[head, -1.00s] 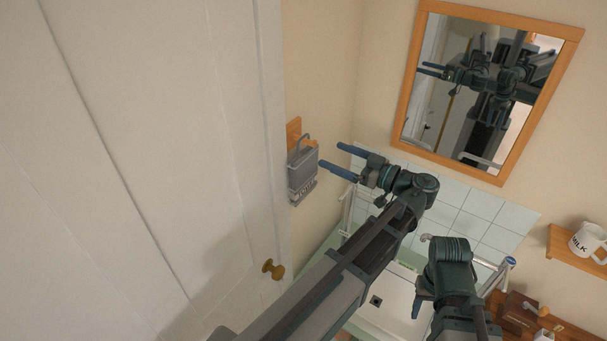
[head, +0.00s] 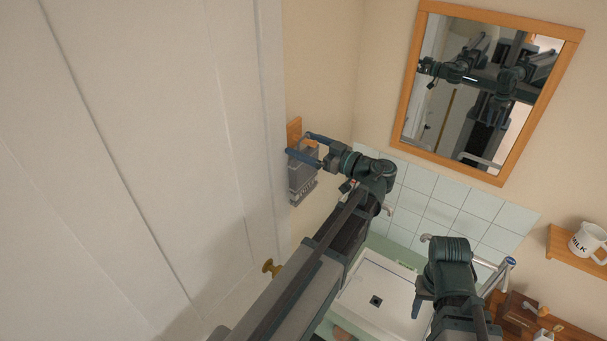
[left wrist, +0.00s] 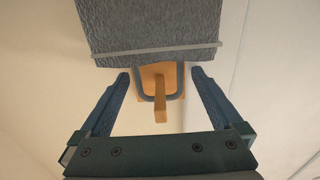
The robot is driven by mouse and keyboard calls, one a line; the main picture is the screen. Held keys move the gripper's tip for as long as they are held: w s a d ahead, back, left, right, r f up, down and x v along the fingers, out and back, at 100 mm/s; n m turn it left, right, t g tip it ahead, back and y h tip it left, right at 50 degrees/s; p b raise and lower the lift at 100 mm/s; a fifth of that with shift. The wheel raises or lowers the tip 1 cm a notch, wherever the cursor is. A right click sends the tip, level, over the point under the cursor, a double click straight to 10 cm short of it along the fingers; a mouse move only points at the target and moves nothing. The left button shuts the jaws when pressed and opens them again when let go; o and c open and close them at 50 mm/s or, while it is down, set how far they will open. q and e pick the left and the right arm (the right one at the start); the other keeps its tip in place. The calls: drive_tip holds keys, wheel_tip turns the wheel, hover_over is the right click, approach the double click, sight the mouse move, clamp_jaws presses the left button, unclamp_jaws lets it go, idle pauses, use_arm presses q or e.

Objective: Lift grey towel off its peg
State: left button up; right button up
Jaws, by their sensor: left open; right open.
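The grey towel (head: 302,180) hangs from a wooden peg (head: 311,143) on the wall beside the white door. In the left wrist view the towel (left wrist: 150,22) fills the top, with its loop (left wrist: 141,84) around the wooden peg (left wrist: 160,106). My left gripper (head: 297,146) is open at the towel's top, with its blue fingers (left wrist: 160,76) on either side of the loop and peg, apart from them in the left wrist view. My right gripper (head: 422,303) is at the lower right, away from the towel, its fingers partly hidden by its own wrist.
The white door (head: 150,150) with a brass knob (head: 271,267) stands close on the left. A sink (head: 375,297) lies below my left arm. A framed mirror (head: 480,85), a shelf with a MILK mug (head: 587,241) and a wooden counter (head: 570,332) are to the right.

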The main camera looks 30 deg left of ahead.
use_arm(q)
drive_tip(key=shift+a, duration=0.35)
clamp_jaws()
